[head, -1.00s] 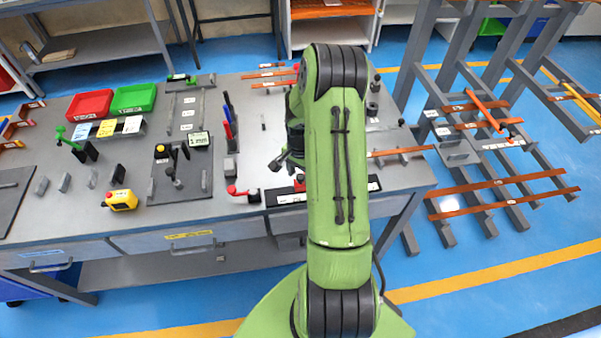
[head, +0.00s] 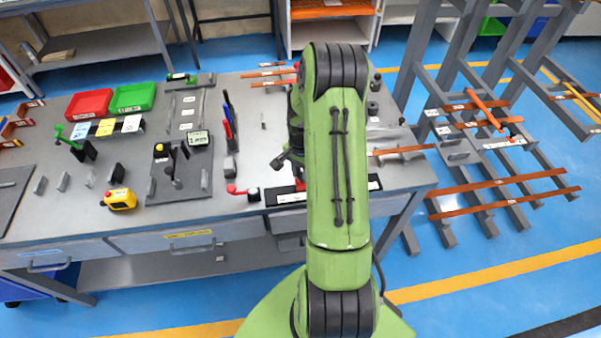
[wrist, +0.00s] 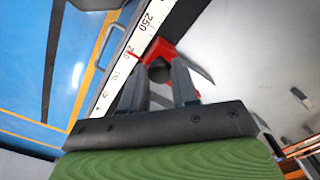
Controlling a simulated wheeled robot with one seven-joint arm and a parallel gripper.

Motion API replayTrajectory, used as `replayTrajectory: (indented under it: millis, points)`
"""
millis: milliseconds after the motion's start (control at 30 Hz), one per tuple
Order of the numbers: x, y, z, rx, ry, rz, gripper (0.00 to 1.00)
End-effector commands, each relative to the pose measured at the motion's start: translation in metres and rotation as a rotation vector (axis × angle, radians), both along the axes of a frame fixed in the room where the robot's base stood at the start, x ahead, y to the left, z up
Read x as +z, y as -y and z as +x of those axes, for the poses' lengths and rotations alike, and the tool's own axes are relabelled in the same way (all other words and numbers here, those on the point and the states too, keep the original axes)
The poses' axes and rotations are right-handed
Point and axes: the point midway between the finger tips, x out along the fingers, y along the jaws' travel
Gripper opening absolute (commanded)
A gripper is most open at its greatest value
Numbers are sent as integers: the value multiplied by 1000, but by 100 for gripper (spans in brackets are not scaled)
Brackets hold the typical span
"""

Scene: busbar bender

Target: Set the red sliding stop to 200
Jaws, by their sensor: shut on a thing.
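The red sliding stop (wrist: 164,50) sits beside the white scale (wrist: 119,78) in the wrist view. Its thin red pointer reaches onto the scale below the 250 mark; the number at the pointer is too blurred to read surely. My gripper (wrist: 158,72) is shut on the stop, with a dark round part of it between the fingers. In the head view, a little red of the stop (head: 299,185) shows at the scale (head: 345,191) along the table's front edge. My arm hides most of my gripper and the stop there.
A red-handled part with a black knob (head: 253,194) lies just left of the scale. A yellow box (head: 121,199), a dark plate with a lever (head: 185,180) and red and green bins stand further left. Copper bars lie on a rack at the right.

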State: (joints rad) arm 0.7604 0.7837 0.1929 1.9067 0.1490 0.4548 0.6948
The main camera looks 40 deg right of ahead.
Motion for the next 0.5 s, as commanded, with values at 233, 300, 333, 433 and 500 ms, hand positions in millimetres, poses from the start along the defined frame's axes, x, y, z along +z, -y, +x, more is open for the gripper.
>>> replayTrajectory:
  millis: [233, 300, 333, 433, 500]
  points:
    - [1, 1, -1, -3, -3, -2, 51]
    - [1, 1, -1, -3, -3, -2, 55]
    - [1, 1, -1, -3, -3, -2, 55]
    - [1, 1, -1, -2, -3, -2, 55]
    - [1, 1, -1, -2, -2, -1, 55]
